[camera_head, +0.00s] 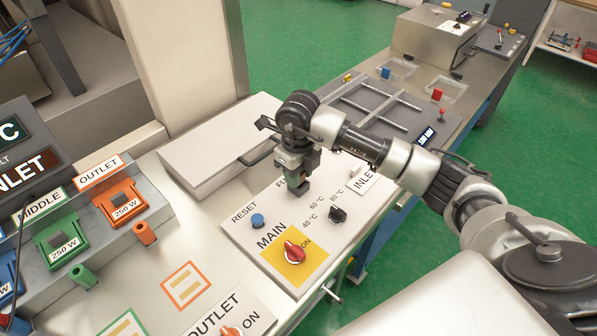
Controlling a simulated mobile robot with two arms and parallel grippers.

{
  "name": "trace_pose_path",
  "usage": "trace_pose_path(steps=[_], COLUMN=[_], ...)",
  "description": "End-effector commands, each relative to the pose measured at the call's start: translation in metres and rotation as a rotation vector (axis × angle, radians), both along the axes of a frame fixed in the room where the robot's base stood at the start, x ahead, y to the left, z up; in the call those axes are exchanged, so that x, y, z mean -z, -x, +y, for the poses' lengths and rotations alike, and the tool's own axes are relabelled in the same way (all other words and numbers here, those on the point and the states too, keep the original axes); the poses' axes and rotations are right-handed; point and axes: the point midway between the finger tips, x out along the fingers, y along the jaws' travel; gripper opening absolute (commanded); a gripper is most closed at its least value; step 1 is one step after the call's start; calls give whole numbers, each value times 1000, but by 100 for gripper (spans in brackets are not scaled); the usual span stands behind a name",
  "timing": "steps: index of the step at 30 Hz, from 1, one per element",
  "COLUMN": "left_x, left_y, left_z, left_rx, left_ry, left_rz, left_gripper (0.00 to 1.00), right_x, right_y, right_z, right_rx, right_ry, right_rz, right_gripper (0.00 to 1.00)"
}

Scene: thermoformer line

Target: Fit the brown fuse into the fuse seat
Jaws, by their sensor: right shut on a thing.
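My right gripper (298,187) points down over the light control panel, at the label starting with "FU" that it partly covers. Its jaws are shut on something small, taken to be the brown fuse. The fuse is mostly hidden by the fingers and too small to make out. The fuse seat is hidden behind or under the gripper, so I cannot tell whether the fuse is in it or just above it. My left gripper is not in view.
Near the gripper on the panel (262,252) are a blue reset button (257,221), a black temperature knob (337,214) and a red main switch (294,251). A closed light box lid (215,150) lies behind. Heater blocks (62,240) stand at left.

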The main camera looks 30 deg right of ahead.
Motion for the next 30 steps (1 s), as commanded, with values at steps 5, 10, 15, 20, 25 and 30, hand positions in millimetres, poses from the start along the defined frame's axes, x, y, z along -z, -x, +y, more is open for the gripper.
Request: trace_pose_path(steps=[5,10,15,20,25,30], left_x=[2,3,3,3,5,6], left_y=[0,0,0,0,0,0], left_z=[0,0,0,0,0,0], left_rx=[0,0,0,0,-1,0], left_ry=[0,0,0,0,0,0], left_rz=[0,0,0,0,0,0], left_gripper=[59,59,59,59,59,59], right_x=[1,0,0,0,1,0], right_y=[0,0,0,0,0,0], right_z=[0,0,0,0,0,0], right_rx=[0,-1,0,0,0,0], right_ry=[0,-1,-1,-1,0,0], right_rz=[0,0,0,0,0,0], right_gripper=[10,10,10,10,10,10])
